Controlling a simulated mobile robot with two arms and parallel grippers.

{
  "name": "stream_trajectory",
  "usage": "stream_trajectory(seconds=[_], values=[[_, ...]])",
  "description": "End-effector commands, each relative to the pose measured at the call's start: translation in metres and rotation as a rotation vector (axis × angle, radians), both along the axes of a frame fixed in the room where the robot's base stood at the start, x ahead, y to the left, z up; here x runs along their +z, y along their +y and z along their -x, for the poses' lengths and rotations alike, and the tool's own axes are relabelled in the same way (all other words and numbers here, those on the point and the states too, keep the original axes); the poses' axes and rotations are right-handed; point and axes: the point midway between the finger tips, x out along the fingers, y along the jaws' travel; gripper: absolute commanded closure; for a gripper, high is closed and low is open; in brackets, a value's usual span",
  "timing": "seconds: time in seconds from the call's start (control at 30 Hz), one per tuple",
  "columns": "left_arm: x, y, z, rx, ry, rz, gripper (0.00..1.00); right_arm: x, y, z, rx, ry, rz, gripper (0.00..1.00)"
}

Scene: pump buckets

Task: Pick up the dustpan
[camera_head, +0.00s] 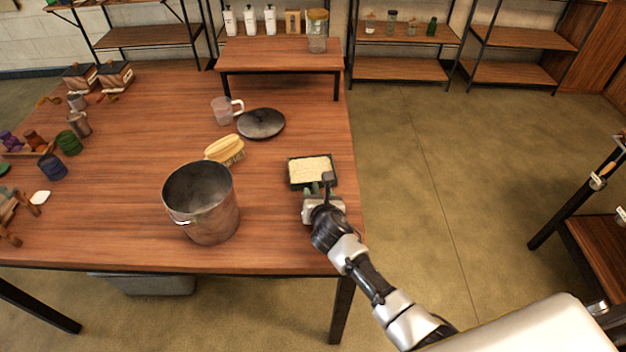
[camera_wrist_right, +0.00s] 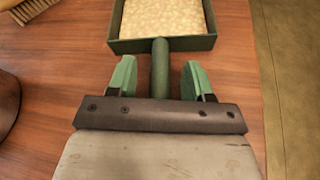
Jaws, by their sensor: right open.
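The dustpan (camera_head: 291,176) is dark green and lies on the wooden table near its right edge, filled with a pale yellowish material. In the right wrist view the dustpan (camera_wrist_right: 116,46) is at the top, and its green handle (camera_wrist_right: 160,68) points down toward me. My right gripper (camera_head: 318,188) is at the handle. In the wrist view the green fingertips of my right gripper (camera_wrist_right: 159,78) are open, one on each side of the handle, with a gap on both sides. My left gripper is not in view.
A metal pot (camera_head: 205,205) stands left of the dustpan. A brush (camera_head: 226,149), a dark round lid (camera_head: 261,124) and a clear measuring cup (camera_head: 222,110) lie or stand beyond it. A raised wooden shelf (camera_head: 280,55) stands at the table's back. The table's right edge is close to my arm.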

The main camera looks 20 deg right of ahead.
Motion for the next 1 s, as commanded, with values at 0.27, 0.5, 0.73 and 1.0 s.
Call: stream_trajectory(seconds=[0.27, 0.5, 0.73, 1.0], values=[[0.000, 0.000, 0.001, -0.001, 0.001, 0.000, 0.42, 0.000, 0.000, 0.000, 0.000, 0.000, 0.000, 0.60], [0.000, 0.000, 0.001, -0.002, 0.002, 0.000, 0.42, 0.000, 0.000, 0.000, 0.000, 0.000, 0.000, 0.97], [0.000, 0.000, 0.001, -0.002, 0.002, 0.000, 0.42, 0.000, 0.000, 0.000, 0.000, -0.001, 0.001, 1.00], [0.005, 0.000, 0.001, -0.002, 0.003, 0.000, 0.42, 0.016, -0.001, -0.001, 0.001, -0.004, 0.003, 1.00]])
